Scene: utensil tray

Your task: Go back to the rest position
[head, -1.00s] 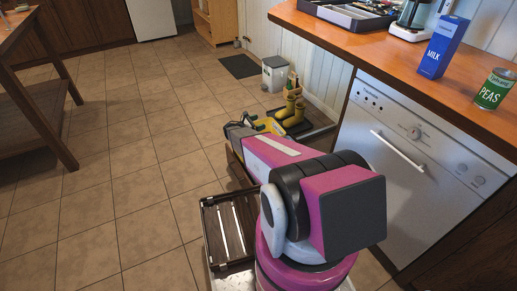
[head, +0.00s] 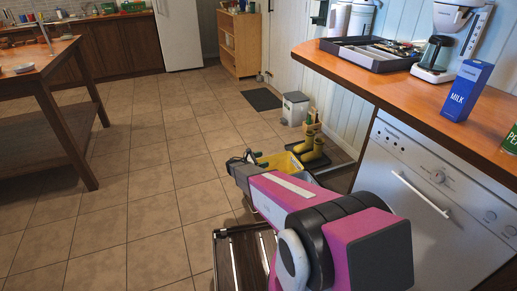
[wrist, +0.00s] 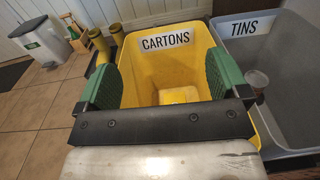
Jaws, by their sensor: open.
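My gripper (wrist: 165,78) is open and empty in the wrist view, its two green-padded fingers spread wide. It points towards the yellow bin labelled CARTONS (wrist: 150,45), whose inside shows between the fingers. A yellow shape lies at the bottom of that bin, too unclear to name. In the head view my gripper (head: 243,160) is at the end of my outstretched pink and black arm, close to the yellow bin; its fingers are hard to make out there.
A grey TINS bin (wrist: 290,70) adjoins on the right, with a small round object (wrist: 257,80) inside near its left wall. The counter (head: 400,75) on the right bears a milk carton (head: 467,90), tray (head: 368,54) and coffee maker (head: 440,50). Floor at left is clear.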

